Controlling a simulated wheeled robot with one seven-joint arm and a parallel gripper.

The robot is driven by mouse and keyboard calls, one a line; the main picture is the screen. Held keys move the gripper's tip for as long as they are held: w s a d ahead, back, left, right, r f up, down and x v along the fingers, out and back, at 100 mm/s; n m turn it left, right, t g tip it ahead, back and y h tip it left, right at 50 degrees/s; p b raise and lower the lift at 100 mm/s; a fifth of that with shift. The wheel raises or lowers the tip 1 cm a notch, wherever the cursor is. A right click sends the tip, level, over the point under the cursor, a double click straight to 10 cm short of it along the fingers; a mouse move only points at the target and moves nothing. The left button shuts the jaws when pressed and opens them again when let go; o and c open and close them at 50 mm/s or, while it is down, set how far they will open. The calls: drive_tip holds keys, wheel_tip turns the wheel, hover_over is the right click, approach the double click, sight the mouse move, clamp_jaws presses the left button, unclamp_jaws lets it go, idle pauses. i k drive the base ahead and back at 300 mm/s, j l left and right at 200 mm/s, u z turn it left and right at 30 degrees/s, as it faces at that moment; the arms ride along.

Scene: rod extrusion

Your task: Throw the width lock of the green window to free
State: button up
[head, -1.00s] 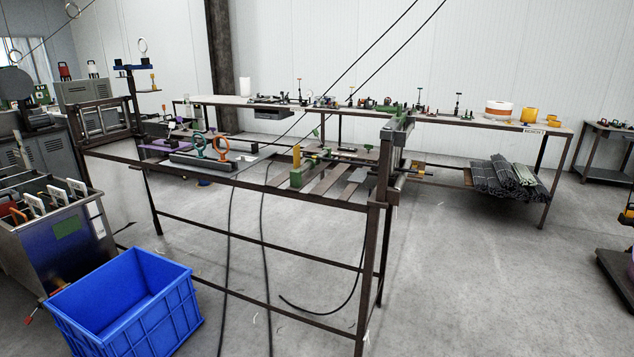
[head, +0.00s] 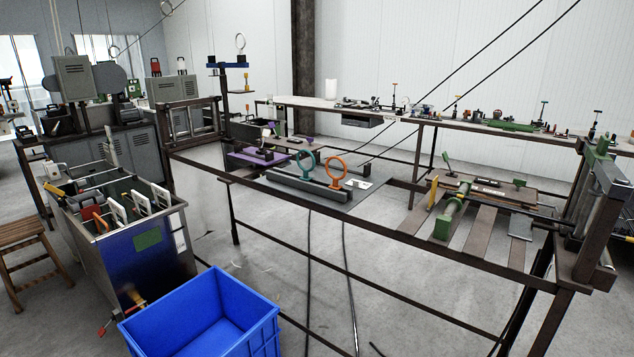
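No part clearly shows itself as the green window or its width lock. Green parts stand on the right half of the dark metal frame bench (head: 350,248). A green block with a cylinder (head: 451,214) lies on the slats, with a yellow upright piece (head: 433,192) beside it. A small green lever (head: 447,164) tilts up behind them. Lock positions are too small to tell. My gripper is not in view.
A teal ring (head: 305,163) and an orange ring (head: 338,171) stand mid-bench, near a purple plate (head: 262,160). A blue crate (head: 205,325) and a metal tank (head: 150,245) stand at the front left. A long table (head: 400,118) stands behind. Cables hang below the bench.

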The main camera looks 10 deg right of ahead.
sight(445, 157)
drive_tip(key=i+j+z, duration=0.5)
drive_tip(key=i, duration=0.25)
drive_tip(key=i+j+z, duration=0.45)
drive_tip(key=i+j, duration=0.2)
drive_tip(key=j, duration=0.15)
drive_tip(key=j+z, duration=0.1)
drive_tip(key=j, duration=0.3)
drive_tip(key=k+j+z, duration=0.1)
drive_tip(key=j, duration=0.35)
drive_tip(key=k+j+z, duration=0.1)
drive_tip(key=j, duration=0.3)
drive_tip(key=k+j+z, duration=0.1)
drive_tip(key=j, duration=0.3)
drive_tip(key=k+j+z, duration=0.1)
drive_tip(key=j, duration=0.25)
drive_tip(key=k+j, duration=0.05)
drive_tip(key=k, duration=0.05)
